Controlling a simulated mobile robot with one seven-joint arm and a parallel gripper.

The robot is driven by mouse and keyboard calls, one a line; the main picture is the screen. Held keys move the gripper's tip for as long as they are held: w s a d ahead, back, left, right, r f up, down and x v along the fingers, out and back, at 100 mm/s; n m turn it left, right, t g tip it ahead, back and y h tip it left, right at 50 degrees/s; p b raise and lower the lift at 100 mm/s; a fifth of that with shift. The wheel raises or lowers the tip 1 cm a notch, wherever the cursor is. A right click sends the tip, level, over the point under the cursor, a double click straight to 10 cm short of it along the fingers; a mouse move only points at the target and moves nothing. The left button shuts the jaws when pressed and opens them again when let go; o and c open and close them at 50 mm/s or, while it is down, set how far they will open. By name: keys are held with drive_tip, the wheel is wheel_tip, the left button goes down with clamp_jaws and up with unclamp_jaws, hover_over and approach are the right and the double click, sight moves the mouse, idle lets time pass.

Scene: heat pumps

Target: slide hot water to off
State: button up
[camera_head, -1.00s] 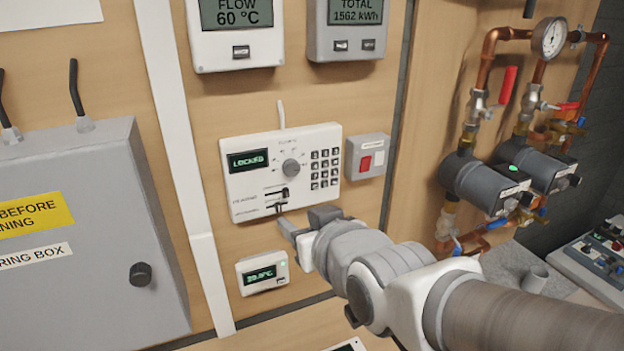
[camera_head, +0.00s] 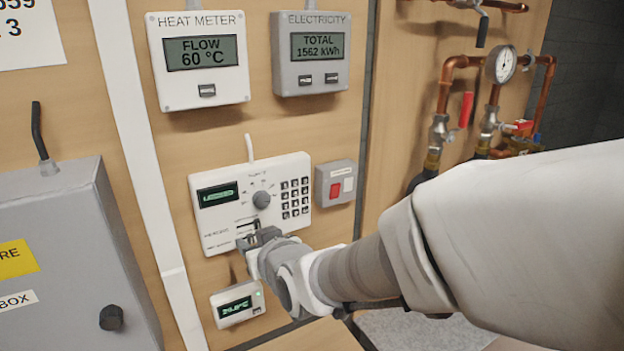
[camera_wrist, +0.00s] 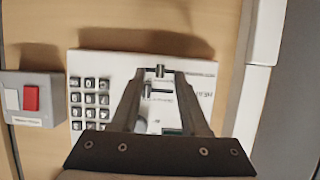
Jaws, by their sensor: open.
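The white control panel (camera_head: 252,205) on the wooden wall has a small green display, a round knob, a keypad and two short horizontal sliders near its bottom. In the wrist view, which shows the panel upside down, the slider near the panel's bottom edge (camera_wrist: 160,71) and the other slider (camera_wrist: 148,89) both show dark handles. The slider labels are too blurred to read surely. My gripper (camera_head: 257,238) is at the panel's lower part and hides much of the sliders. In the wrist view my gripper (camera_wrist: 158,76) is open, its fingers on either side of the sliders. Contact cannot be told.
A grey switch box (camera_head: 335,182) with a red button is right of the panel. A small thermostat (camera_head: 238,304) is below. Two meters hang above, including the heat meter (camera_head: 198,60). A grey wiring box (camera_head: 75,260) stands out at left, pipes at right.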

idle(0.3)
clamp_jaws()
drive_tip(key=shift+f, duration=0.1)
idle(1.2)
